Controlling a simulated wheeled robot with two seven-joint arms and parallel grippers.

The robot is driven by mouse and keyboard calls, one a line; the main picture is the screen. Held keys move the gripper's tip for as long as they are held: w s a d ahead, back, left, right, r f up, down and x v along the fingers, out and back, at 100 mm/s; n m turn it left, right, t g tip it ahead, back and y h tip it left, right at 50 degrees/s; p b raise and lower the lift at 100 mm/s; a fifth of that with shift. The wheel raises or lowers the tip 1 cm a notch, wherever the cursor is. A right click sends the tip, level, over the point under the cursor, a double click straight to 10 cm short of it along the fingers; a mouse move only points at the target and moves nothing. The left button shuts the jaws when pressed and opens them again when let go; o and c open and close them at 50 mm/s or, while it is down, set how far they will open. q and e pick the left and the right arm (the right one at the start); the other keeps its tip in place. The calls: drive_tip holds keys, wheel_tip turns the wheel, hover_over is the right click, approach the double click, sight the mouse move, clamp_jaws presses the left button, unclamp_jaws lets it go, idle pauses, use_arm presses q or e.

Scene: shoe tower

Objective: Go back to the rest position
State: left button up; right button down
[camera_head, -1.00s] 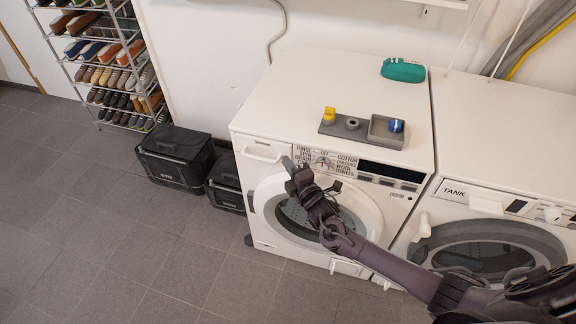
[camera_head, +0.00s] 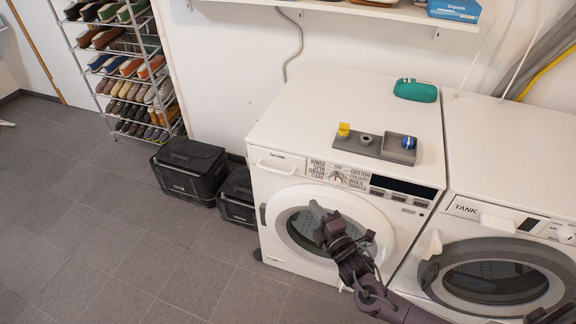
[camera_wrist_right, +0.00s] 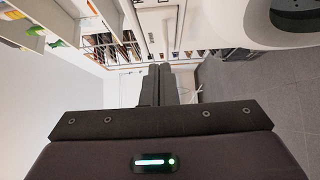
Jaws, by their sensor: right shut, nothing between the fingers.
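My right gripper (camera_head: 322,215) is in front of the round door of the left washing machine (camera_head: 285,165) in the head view. It is shut and holds nothing. In the right wrist view its fingers (camera_wrist_right: 158,84) show pressed together at the middle, with shelves and shoes beyond. My right arm comes in from the lower right and covers part of the washer's door. My left gripper is not in the frames.
A second washer (camera_head: 490,215) stands at the right. A grey tray (camera_head: 369,149) and a green pouch (camera_head: 415,90) lie on the left washer. Black boxes (camera_head: 188,168) and a shoe rack (camera_head: 125,60) stand at left. The tiled floor (camera_head: 90,240) is clear. A wall shelf (camera_head: 385,12) is above.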

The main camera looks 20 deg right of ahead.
drive_tip(key=s+d+f+m+g+h, duration=0.1)
drive_tip(key=s+d+f+m+g, duration=0.2)
drive_tip(key=f, duration=0.6)
drive_tip(key=s+d+f+m+g+h, duration=0.1)
drive_tip(key=s+f+m+g, duration=0.15)
drive_tip(key=s+f, duration=0.5)
drive_tip(key=s+d+f+m+g+h, duration=0.2)
drive_tip(key=d+f+m, duration=0.15)
drive_tip(key=f, duration=0.75)
drive_tip(key=s+a+f+m+g, duration=0.2)
drive_tip(key=s+f, duration=0.3)
drive_tip(key=s, duration=0.5)
drive_tip(key=s+a+f+m+g, duration=0.2)
drive_tip(key=s+f+m+g, duration=0.1)
drive_tip(key=s, duration=0.8)
drive_tip(key=s+a+f+m+g+y, duration=0.1)
drive_tip(key=s+a+f+m+g, duration=0.1)
drive_tip(key=s+f, duration=0.5)
drive_tip(key=s+m+g, duration=0.1)
drive_tip(key=s+g, duration=0.1)
drive_tip(key=s, duration=0.1)
drive_tip(key=shift+s+a+f, duration=0.2)
drive_tip(key=shift+a+f, duration=0.05)
drive_tip(key=shift+a, duration=0.1)
